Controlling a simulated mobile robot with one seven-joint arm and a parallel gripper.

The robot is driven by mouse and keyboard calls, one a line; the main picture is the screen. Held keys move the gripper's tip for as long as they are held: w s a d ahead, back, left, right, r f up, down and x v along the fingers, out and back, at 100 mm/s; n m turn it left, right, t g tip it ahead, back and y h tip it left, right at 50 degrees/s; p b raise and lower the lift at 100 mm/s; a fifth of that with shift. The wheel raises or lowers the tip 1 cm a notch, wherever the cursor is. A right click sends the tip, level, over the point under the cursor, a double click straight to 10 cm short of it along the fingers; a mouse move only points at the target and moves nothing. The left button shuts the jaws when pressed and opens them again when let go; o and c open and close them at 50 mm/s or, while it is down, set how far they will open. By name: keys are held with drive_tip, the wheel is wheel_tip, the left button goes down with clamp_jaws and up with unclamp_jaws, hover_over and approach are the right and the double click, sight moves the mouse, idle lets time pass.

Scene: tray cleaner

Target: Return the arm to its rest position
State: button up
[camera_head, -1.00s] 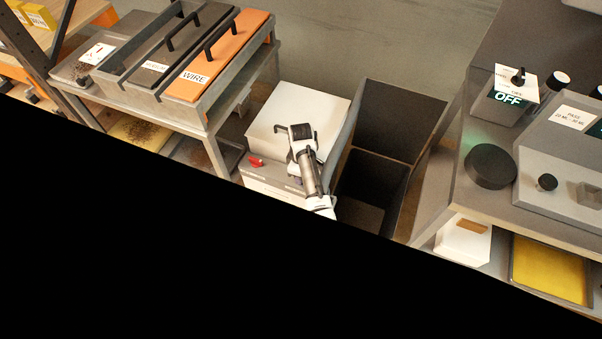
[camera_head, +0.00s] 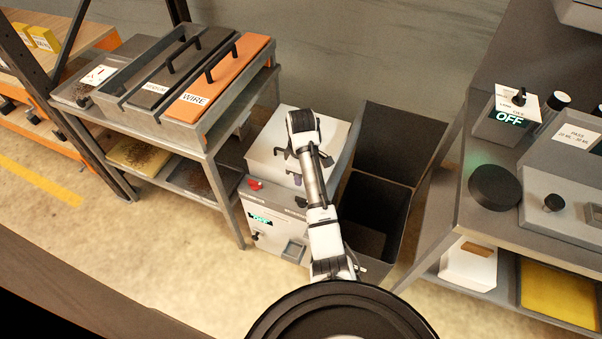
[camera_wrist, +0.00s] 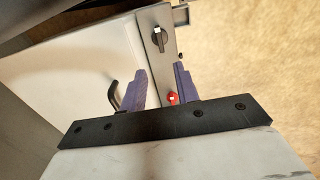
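My arm (camera_head: 316,190) rises from my round dark base at the bottom of the head view and stands in front of a white machine (camera_head: 262,209). My gripper is mostly hidden behind the arm in the head view. In the wrist view, my gripper (camera_wrist: 160,74) shows two purple-grey fingers set apart, with nothing held between them. Beyond the fingers are the white machine's black handle (camera_wrist: 116,98), its red knob (camera_wrist: 172,98) and a black knob (camera_wrist: 159,39). The gripper appears apart from the machine, but the exact gap cannot be told.
A dark open bin (camera_head: 374,212) stands right of the machine. A table (camera_head: 208,154) with a lidded tray holder, including an orange WIRE lid (camera_head: 222,84), is at left. A bench (camera_head: 470,225) with a control box is at right. Floor is clear at lower left.

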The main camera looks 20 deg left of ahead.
drive_tip(key=shift+r, duration=0.35)
idle(0.3)
